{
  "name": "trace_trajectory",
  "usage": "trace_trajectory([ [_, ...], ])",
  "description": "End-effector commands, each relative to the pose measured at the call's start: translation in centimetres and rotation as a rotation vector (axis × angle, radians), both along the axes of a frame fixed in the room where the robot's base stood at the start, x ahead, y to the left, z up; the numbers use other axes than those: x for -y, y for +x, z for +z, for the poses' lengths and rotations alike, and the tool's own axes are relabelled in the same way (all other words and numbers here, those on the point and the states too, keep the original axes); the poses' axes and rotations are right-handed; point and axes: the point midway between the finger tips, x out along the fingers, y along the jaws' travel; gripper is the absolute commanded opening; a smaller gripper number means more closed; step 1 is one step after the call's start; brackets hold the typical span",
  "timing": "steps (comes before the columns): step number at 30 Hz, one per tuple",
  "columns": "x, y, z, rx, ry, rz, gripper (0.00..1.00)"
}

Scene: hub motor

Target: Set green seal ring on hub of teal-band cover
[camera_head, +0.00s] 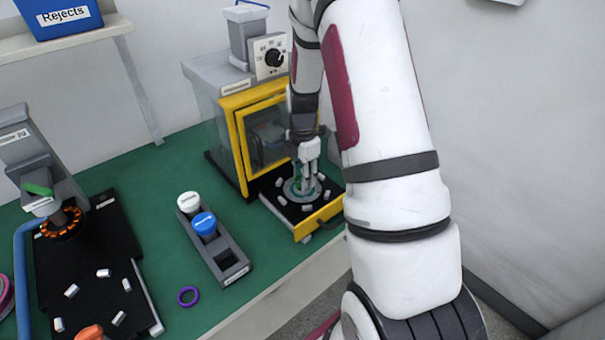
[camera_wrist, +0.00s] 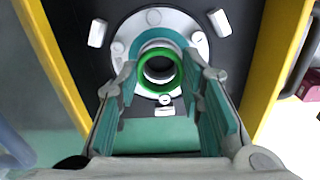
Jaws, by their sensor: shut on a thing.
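My gripper (camera_wrist: 161,68) is shut on the green seal ring (camera_wrist: 160,91), which sits between its fingertips in the wrist view. The ring is over the middle of a round silver cover (camera_wrist: 199,43) with a teal band (camera_wrist: 160,32). A dark hub opening shows through the ring. I cannot tell whether the ring touches the hub or is just above it. In the head view my gripper (camera_head: 310,182) points down at the cover (camera_head: 290,190), and the ring is mostly hidden by the fingers.
The cover lies on a black tray with a yellow front (camera_head: 320,222), before a yellow-framed cabinet (camera_head: 237,140). White blocks stand around the cover. A grey holder (camera_head: 236,256) has white-capped and blue-capped containers. A purple ring (camera_head: 181,298) lies on the green table. A black board (camera_head: 90,255) is left.

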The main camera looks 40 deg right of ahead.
Motion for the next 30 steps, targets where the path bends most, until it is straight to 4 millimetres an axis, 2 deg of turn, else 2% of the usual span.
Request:
trace_trajectory([
  [23, -0.07, -0.03, -0.63, -0.001, 0.001, 0.001, 0.22],
  [24, -0.08, -0.03, -0.63, -0.001, 0.001, 0.001, 0.44],
  [26, -0.07, -0.03, -0.62, -0.001, 0.001, 0.001, 0.57],
  [30, -0.07, -0.02, -0.62, 0.000, 0.001, 0.001, 0.58],
])
